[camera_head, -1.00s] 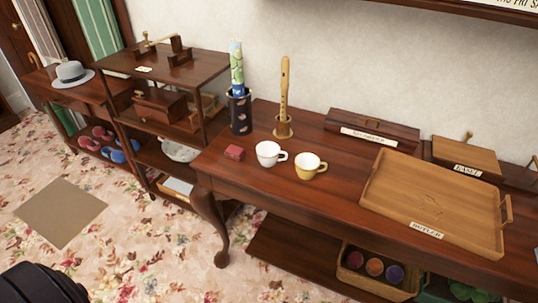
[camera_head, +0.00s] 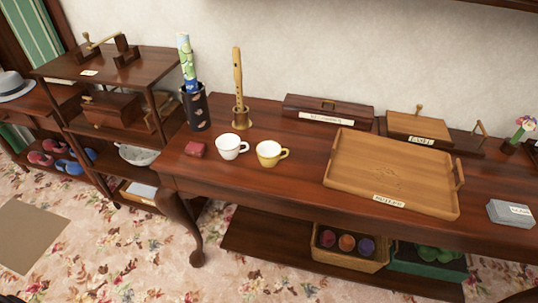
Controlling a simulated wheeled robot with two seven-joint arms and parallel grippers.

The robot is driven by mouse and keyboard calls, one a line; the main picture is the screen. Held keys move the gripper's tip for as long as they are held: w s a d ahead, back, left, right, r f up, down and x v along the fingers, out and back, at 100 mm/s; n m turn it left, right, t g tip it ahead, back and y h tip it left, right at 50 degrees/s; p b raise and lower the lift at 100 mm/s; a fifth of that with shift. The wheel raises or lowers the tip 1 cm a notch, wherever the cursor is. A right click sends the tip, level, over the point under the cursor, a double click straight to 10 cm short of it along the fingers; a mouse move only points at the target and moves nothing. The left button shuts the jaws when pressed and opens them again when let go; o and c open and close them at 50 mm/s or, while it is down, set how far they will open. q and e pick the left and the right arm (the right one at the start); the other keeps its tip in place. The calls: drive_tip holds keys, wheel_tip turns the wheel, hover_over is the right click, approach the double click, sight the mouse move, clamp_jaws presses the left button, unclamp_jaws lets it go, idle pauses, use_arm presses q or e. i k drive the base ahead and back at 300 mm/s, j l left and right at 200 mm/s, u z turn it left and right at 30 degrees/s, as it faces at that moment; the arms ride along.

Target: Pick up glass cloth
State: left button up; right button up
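A folded grey cloth-like stack with a small label (camera_head: 511,213) lies on the right end of the long wooden table (camera_head: 290,190). It may be the glass cloth, but its label is too small to read. A pale blue-white flat item (camera_head: 140,191) lies on the low shelf of the stand at left; I cannot tell what it is.
A wooden tray (camera_head: 445,205) lies left of the grey stack. A flower vase (camera_head: 510,147) is behind the stack. A basket (camera_head: 325,256) sits on the lower shelf.

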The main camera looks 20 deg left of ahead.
sight(509, 213)
drive_tip(key=z, duration=1.3)
